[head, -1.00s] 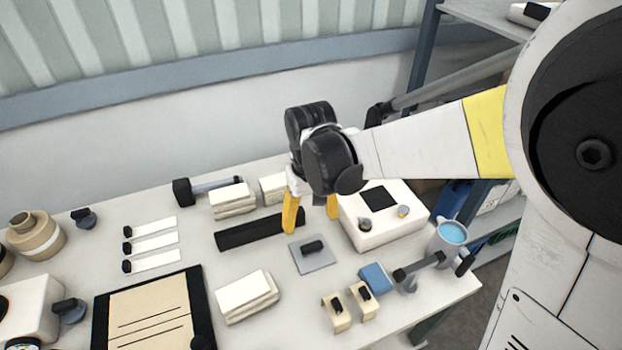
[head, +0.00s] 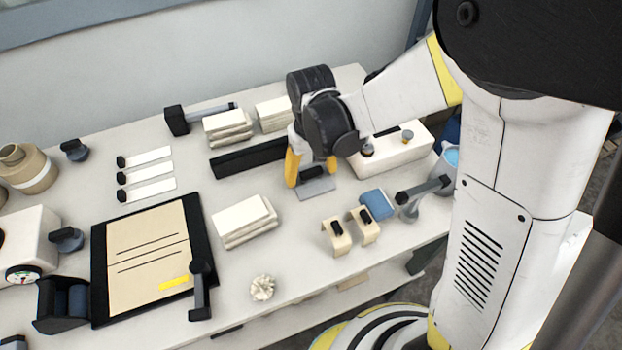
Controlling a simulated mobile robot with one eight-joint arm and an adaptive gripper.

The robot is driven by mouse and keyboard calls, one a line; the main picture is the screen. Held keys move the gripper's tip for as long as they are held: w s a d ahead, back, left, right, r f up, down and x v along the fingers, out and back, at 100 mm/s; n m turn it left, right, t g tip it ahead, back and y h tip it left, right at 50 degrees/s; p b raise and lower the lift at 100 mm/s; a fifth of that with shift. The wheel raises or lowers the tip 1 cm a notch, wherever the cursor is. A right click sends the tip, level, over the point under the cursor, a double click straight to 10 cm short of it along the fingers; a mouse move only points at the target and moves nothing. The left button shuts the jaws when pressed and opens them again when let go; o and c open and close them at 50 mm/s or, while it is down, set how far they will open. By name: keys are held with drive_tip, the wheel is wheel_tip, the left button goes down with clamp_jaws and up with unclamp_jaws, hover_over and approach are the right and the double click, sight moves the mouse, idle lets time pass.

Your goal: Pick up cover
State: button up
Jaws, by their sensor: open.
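The cover looks to be the flat grey square plate (head: 318,190) with a black handle on top, lying on the table. My gripper (head: 312,177) points down over it, its two yellow fingers apart. One finger shows on the left of the black handle and the other on its right, with nothing held between them. The left finger hides part of the plate's left side. I cannot tell whether the fingertips touch the plate.
A long black bar (head: 235,161) lies left of the plate. A white box device (head: 405,144) stands close on the right. A blue block (head: 377,204) and two beige clip-like pieces (head: 336,240) lie in front. A stack of pale pads (head: 245,221) is front left.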

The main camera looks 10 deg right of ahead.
drive_tip(key=shift+r, duration=0.1)
drive_tip(key=c, duration=1.3)
drive_tip(key=shift+o, duration=0.2)
